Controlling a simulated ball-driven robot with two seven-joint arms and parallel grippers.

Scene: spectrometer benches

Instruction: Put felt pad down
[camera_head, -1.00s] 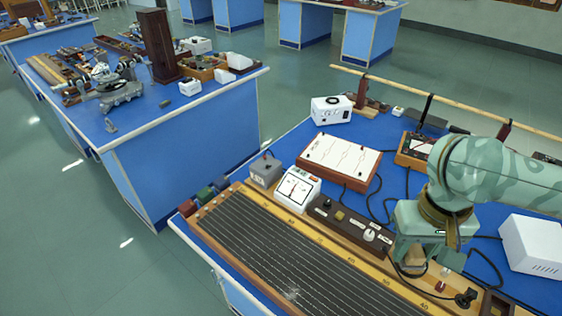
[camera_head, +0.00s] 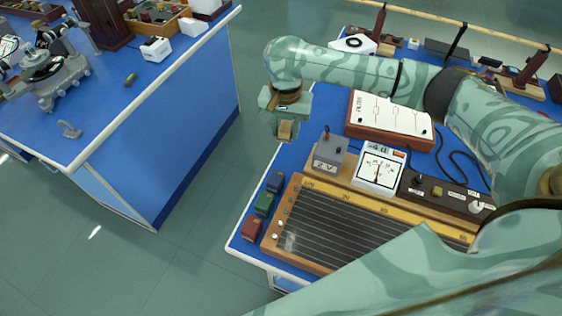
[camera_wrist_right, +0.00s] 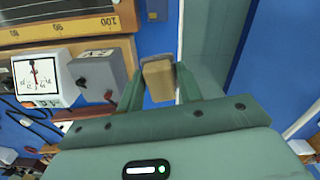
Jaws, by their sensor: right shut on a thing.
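My right gripper (camera_head: 285,128) is shut on the felt pad (camera_head: 285,131), a small tan block, and holds it up near the left end of the near bench (camera_head: 239,243). In the right wrist view the felt pad (camera_wrist_right: 158,80) sits between the two fingers of my right gripper (camera_wrist_right: 160,88). Below it in that view are the blue bench top and the floor. My left gripper is not in view.
A grey box (camera_head: 328,156), a white meter (camera_head: 379,168) and a ribbed wire board (camera_head: 340,226) stand on the near bench. Red (camera_head: 251,229), green (camera_head: 264,204) and blue blocks line its left edge. Another blue bench (camera_head: 170,110) stands across a floor gap.

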